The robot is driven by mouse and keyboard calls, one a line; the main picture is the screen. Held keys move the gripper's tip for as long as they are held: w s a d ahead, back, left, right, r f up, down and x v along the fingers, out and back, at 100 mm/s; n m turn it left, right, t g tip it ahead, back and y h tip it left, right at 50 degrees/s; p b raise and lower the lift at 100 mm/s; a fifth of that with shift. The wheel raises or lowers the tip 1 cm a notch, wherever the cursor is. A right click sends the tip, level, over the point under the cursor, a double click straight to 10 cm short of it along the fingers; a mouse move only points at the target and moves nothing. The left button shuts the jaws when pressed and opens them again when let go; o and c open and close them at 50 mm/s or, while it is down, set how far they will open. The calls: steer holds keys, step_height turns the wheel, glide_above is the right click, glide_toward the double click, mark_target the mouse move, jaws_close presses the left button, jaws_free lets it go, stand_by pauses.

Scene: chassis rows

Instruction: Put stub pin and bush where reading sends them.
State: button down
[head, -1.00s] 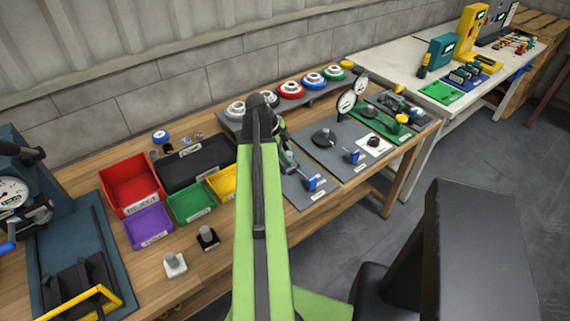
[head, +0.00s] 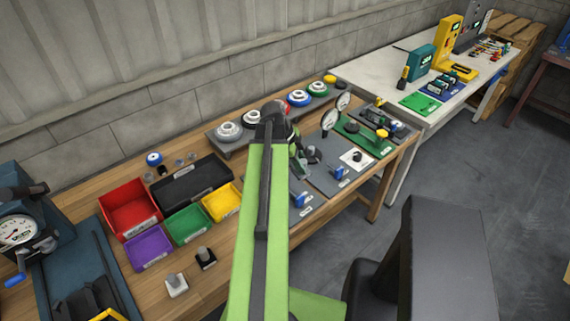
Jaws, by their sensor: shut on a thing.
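My gripper (head: 301,158) is above the grey gauge plates, partly covered by my green arm. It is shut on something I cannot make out. Two dial gauges (head: 342,101) (head: 328,120) stand on the plates just beyond it; their readings are too small to read. A grey pin-like cylinder stands on a white block (head: 177,287), and another on a black block (head: 206,261), at the bench front. Small metal pieces (head: 179,163) (head: 193,157) lie behind the bins. I cannot tell which piece is the stub pin or the bush.
Red (head: 131,230), black (head: 190,194), green (head: 187,240), yellow (head: 221,219) and purple (head: 149,265) bins stand left of my arm. A white table (head: 378,72) holds instruments at the back right.

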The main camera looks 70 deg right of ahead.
steer(key=shift+s+r, duration=0.5)
steer(key=shift+s, duration=0.4)
steer(key=shift+r+p, duration=1)
steer(key=shift+p, duration=0.2)
